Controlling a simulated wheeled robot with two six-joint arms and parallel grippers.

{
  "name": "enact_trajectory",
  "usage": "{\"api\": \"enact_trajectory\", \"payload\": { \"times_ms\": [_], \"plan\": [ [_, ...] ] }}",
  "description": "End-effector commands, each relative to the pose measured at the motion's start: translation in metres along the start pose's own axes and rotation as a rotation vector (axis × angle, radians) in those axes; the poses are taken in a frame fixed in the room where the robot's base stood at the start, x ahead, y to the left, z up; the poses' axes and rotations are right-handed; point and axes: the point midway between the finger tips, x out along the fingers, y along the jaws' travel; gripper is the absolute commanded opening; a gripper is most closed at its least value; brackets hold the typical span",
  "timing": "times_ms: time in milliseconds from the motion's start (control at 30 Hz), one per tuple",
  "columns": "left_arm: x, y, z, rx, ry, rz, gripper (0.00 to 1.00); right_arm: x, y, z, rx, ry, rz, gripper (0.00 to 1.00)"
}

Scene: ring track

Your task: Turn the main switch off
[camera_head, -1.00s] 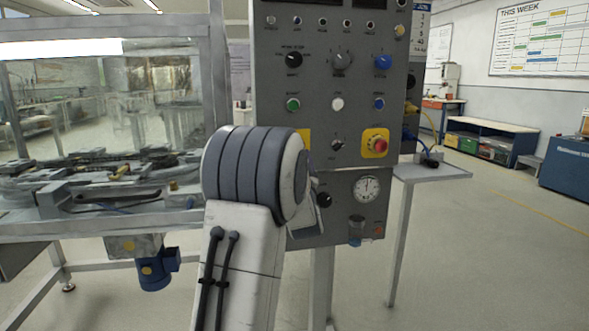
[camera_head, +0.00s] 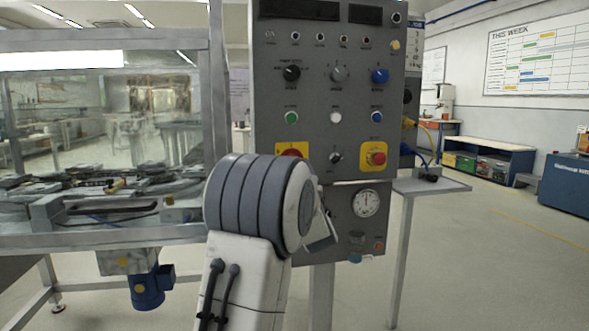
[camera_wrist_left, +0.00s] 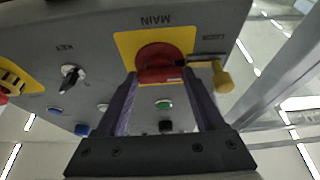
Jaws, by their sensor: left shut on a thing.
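The main switch (camera_wrist_left: 160,58) is a round red knob on a yellow plate (camera_wrist_left: 124,42), under the word MAIN, which reads upside down in the left wrist view. My left gripper (camera_wrist_left: 161,78) is shut on the red knob, one finger at each side. In the head view the red knob (camera_head: 292,150) shows only in part above my left arm, which covers the lower left of the grey control panel (camera_head: 315,100). My left fingers are hidden there. My right gripper is in neither view.
A yellow piece (camera_wrist_left: 222,78) sits close beside the main switch, near my finger. A red emergency button (camera_head: 376,158) on yellow, a black selector (camera_head: 336,157) and a gauge (camera_head: 366,202) are to the right. A glazed machine (camera_head: 100,140) stands left. Open floor lies right.

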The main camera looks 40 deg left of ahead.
Motion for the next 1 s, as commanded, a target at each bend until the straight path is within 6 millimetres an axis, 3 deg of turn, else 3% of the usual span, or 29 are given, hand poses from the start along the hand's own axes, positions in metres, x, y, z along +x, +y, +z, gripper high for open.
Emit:
{"api": "enact_trajectory", "payload": {
  "times_ms": [67, 100, 167, 200, 433, 567, 1000],
  "plan": [
    [0.000, 0.001, 0.000, -0.003, 0.000, 0.003, 0.14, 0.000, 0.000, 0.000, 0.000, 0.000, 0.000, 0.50],
    [0.000, 0.001, 0.000, -0.003, 0.000, 0.003, 0.74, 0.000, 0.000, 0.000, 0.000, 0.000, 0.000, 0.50],
    [0.000, 0.001, 0.000, -0.003, 0.000, 0.003, 0.97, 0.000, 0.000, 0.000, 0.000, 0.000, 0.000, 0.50],
    [0.000, 0.001, 0.000, -0.003, 0.000, 0.003, 1.00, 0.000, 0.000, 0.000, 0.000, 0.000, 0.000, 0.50],
    [-0.001, 0.000, 0.000, -0.001, 0.000, 0.002, 1.00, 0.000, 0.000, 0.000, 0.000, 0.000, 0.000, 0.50],
    [-0.012, 0.001, 0.000, -0.001, -0.001, 0.003, 1.00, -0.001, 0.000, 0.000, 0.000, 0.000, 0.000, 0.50],
    [-0.091, 0.002, 0.000, -0.002, -0.001, 0.005, 1.00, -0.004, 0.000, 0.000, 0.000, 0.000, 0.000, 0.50]
  ]
}}
